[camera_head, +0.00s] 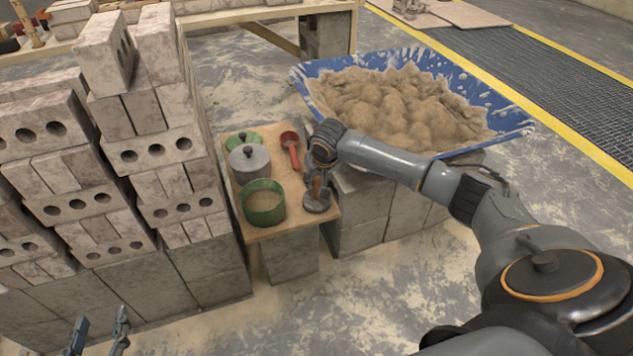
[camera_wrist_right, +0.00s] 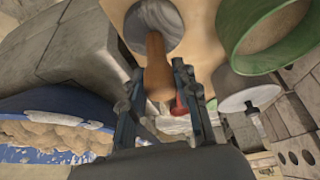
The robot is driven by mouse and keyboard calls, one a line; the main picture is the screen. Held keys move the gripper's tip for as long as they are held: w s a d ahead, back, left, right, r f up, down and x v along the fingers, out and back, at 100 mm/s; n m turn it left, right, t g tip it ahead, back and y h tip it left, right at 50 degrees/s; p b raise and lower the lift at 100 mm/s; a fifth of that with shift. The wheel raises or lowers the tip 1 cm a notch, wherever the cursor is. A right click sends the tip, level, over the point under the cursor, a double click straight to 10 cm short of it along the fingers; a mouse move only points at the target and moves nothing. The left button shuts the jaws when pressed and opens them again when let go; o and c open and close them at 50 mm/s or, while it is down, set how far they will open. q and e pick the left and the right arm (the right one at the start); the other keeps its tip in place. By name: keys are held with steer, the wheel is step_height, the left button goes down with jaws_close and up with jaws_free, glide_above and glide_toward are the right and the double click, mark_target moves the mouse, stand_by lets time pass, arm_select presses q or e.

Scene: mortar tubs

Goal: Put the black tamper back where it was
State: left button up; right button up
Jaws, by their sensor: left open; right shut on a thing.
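The black tamper (camera_head: 317,203) has a round dark base and a brown wooden handle. It is upright at the front right corner of a small wooden board (camera_head: 275,229). My right gripper (camera_head: 318,178) is shut on its handle from above. In the right wrist view the handle (camera_wrist_right: 156,70) lies between the fingers (camera_wrist_right: 158,95), with the round base (camera_wrist_right: 150,27) beyond, over the board. I cannot tell whether the base touches the board. My left gripper (camera_head: 98,338) is open and empty at the bottom left, partly cut off by the frame.
On the board are a green tub (camera_head: 263,206), a grey lidded pot (camera_head: 249,163), another green tub (camera_head: 243,140) and a red scoop (camera_head: 290,148). Stacked bricks (camera_head: 160,130) rise to the left. A blue trough (camera_head: 515,122) of mortar stands behind my right arm.

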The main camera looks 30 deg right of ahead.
stand_by(0.3)
steer(key=shift+f, duration=0.1)
steer(key=o, duration=1.1)
